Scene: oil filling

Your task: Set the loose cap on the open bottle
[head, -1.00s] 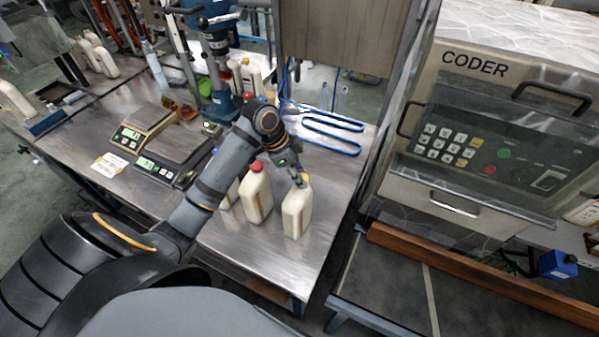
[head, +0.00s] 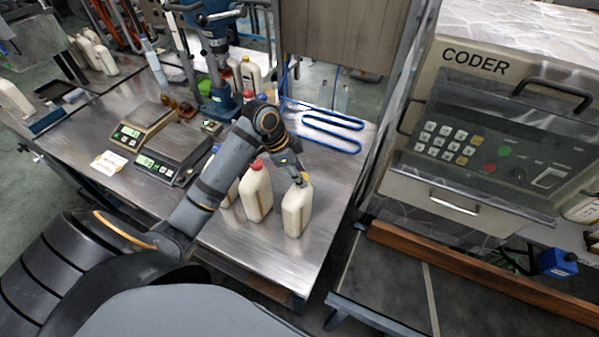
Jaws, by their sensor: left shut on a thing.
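A cream jug-shaped bottle (head: 297,212) stands upright near the right edge of the steel table. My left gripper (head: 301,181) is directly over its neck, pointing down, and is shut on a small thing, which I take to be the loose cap. The fingers hide most of the cap and the bottle mouth, so I cannot tell whether the cap touches the neck. A second cream bottle (head: 258,198) with a red cap (head: 257,164) stands just left of it. My right gripper is not in view.
A third bottle (head: 231,192) stands partly behind my left arm. Two scales (head: 172,153) sit on the table (head: 245,245) to the left. A blue looped rack (head: 332,132) lies behind. The coder machine (head: 480,150) stands at the right. The table's front right is clear.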

